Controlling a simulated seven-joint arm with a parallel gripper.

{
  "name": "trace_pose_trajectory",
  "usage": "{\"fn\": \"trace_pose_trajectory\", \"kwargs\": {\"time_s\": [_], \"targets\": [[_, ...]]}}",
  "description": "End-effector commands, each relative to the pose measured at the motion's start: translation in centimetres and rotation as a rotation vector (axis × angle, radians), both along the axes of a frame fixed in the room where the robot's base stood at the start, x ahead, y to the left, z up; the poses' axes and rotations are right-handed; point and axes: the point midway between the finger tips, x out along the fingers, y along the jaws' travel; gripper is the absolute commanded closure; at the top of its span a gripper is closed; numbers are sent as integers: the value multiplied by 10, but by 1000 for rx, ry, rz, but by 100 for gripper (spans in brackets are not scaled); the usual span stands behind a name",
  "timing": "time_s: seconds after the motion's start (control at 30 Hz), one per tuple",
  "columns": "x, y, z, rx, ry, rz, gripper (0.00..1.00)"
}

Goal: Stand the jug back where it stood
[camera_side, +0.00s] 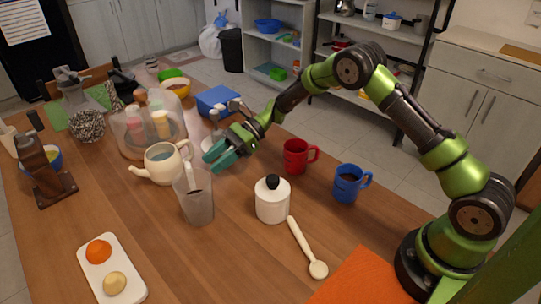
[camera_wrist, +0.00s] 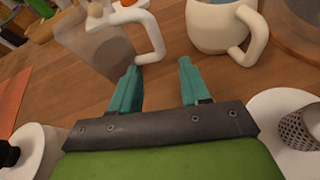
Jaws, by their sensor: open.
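The jug (camera_side: 198,205) is a translucent grey vessel with a white handle. It stands upright on the wooden table, in front of the cream teapot (camera_side: 161,167). In the wrist view the jug (camera_wrist: 92,48) is at the upper left, and its white handle lies just beyond my left fingertip. My gripper (camera_side: 220,156) is above the table, behind and to the right of the jug. In the wrist view my gripper (camera_wrist: 159,68) has its teal fingers apart with only bare table between them. I cannot tell whether a fingertip touches the handle.
A white canister (camera_side: 272,202) with a black knob, a wooden spoon (camera_side: 305,245), a red mug (camera_side: 296,157) and a blue mug (camera_side: 346,186) stand or lie to the right. A clear dome (camera_side: 140,132) is behind the teapot. Bare table lies in front of the jug.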

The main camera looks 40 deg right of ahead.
Motion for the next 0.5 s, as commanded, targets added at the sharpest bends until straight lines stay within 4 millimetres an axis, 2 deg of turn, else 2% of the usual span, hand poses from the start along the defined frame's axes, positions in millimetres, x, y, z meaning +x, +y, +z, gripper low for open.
{"fn": "trace_pose_trajectory", "kwargs": {"time_s": [0.03, 0.2, 0.37, 0.5], "targets": [[-1, -10, 5, 1, 0, -2, 54], [-5, -31, 13, 1, 0, -1, 54], [-9, -38, 24, -18, -21, 13, 54], [-28, -38, 60, -118, -127, 82, 54]]}}
